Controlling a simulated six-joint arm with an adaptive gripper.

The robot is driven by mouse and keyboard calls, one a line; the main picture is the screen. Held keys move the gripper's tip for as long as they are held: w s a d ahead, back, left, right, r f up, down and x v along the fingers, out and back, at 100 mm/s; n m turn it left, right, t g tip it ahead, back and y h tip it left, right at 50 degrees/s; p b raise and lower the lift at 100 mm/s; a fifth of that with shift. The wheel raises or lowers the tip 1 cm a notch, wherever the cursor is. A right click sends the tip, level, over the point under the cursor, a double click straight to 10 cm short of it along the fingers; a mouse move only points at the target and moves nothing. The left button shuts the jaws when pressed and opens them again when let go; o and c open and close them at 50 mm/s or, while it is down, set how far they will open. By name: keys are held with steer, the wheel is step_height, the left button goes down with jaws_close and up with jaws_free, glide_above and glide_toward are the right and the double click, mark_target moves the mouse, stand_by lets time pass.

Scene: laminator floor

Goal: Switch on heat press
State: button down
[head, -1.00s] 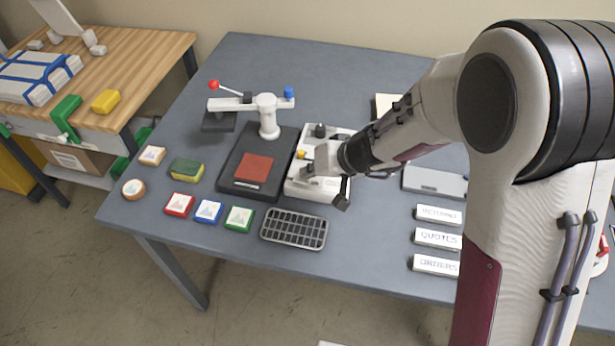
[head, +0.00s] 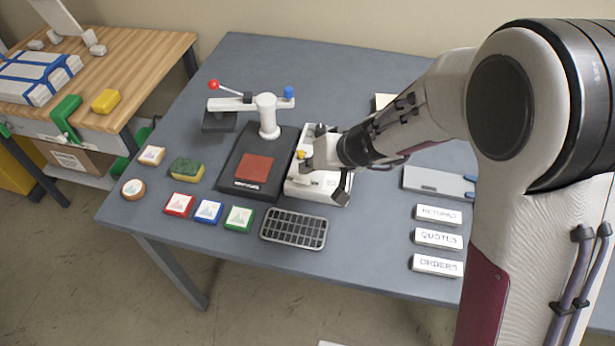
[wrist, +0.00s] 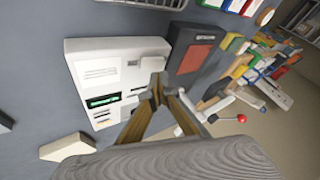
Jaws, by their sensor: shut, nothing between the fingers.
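The heat press has a dark base (head: 230,188) with a reddish-brown pad, a white post (head: 268,118) and a swing arm carrying a red ball lever and a blue knob. A white control box (head: 318,190) stands against the right side of the base, with a black knob and a yellow part on top. In the wrist view the box (wrist: 90,55) shows a green-lit display and dark slots. My gripper (head: 308,167) is over the box, fingers together and empty. In the wrist view its tips (wrist: 158,80) overlap the box's edge by the press; contact cannot be told.
A dark grid tray (head: 294,230) and red, blue and green tiles (head: 208,211) lie along the front. A sponge (head: 187,168) lies left of the press. Labelled blocks (head: 438,238) and a grey flat box (head: 435,182) are at right. The table's back is mostly clear.

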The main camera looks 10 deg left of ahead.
mark_target(304, 181)
steer(key=shift+a+r, duration=0.2)
steer(key=shift+r, duration=1)
steer(key=shift+a+r, duration=0.15)
steer(key=shift+r, duration=1)
steer(key=shift+s+m, duration=0.3)
steer(key=shift+m, duration=0.1)
steer(key=s+d+f+g, duration=0.2)
steer(key=s, duration=0.4)
steer(key=s+d+r+m+t+h, duration=0.1)
steer(key=s+d+r+h, duration=0.1)
steer(key=s+d+r, duration=0.3)
steer(key=s+d+r+m+t+h, duration=0.1)
steer(key=s+d+r, duration=0.4)
steer(key=d, duration=0.9)
steer(key=s+d+r+m+t+h, duration=0.1)
steer(key=s+d+r+t+h, duration=0.1)
steer(key=s+d, duration=0.5)
steer(key=shift+s+d+r+m+h, duration=0.3)
steer(key=shift+d+r+h, duration=0.6)
steer(key=shift+d+r, duration=0.5)
